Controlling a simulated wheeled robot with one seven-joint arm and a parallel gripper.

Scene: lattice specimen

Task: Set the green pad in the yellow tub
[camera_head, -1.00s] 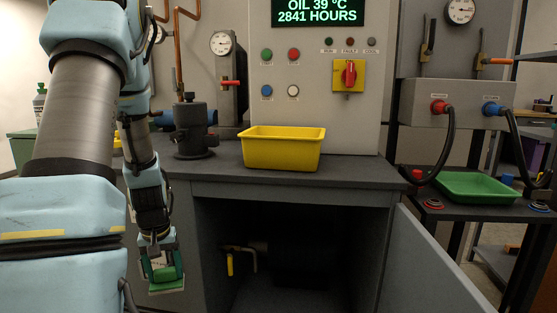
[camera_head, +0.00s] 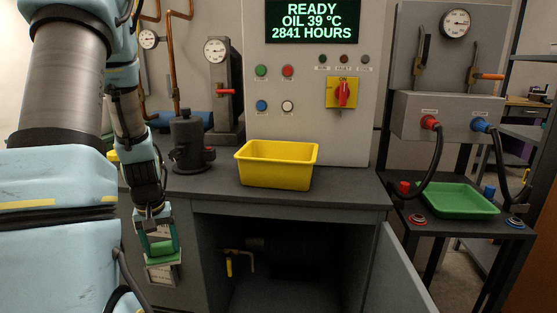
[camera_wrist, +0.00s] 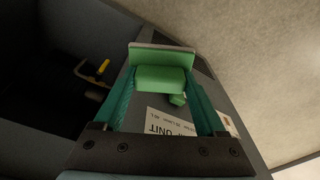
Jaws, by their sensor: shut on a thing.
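The yellow tub (camera_head: 276,174) stands upright on the dark grey bench top, left of the middle, and its visible inside looks empty. My gripper (camera_head: 160,246) hangs at the lower left, in front of the bench and below its top. It is shut on the green pad (camera_head: 161,249). In the wrist view the green pad (camera_wrist: 160,78) sits between the two teal fingers, with a paler plate edge at its far side. The tub is not in the wrist view.
A dark pump-like fitting (camera_head: 188,143) stands on the bench left of the tub. The cabinet under the bench is open, its grey door (camera_head: 402,275) swung out to the right. A green tray (camera_head: 455,201) lies on a side stand. Bench top right of the tub is clear.

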